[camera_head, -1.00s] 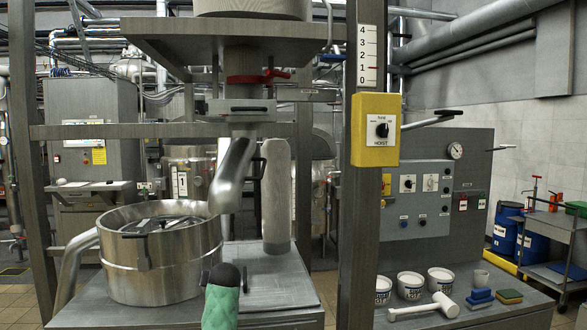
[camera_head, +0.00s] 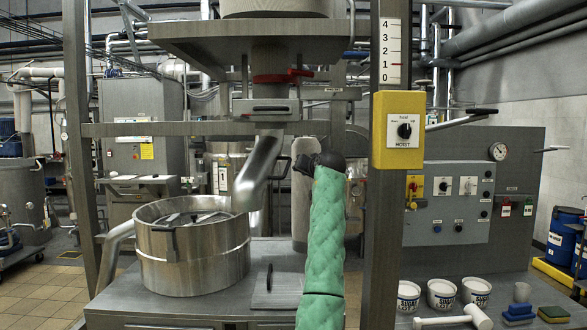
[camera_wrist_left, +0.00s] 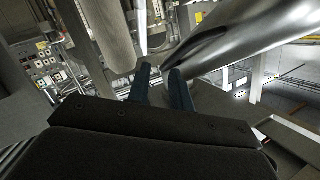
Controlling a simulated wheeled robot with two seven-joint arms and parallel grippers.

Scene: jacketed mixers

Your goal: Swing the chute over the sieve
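The chute (camera_head: 262,168) is a bent grey metal pipe hanging below the red-handled valve (camera_head: 282,78). It slants down to the left, its lower end appearing near the right rim of the sieve (camera_head: 192,262). The sieve is a round steel drum on the bench. A dark handle (camera_head: 283,166) sits on the chute's right side. My left gripper (camera_head: 302,164), on the green-sleeved arm, is just right of this handle. In the left wrist view its two fingers (camera_wrist_left: 162,80) are apart, with the chute (camera_wrist_left: 225,35) close by. I cannot see the handle between them. My right gripper is out of view.
A steel post (camera_head: 385,230) with a yellow hoist box (camera_head: 398,132) stands right of my arm. A pale upright cylinder (camera_head: 301,212) stands behind my gripper. White tubs (camera_head: 441,293) and a mallet (camera_head: 465,317) are on the right bench.

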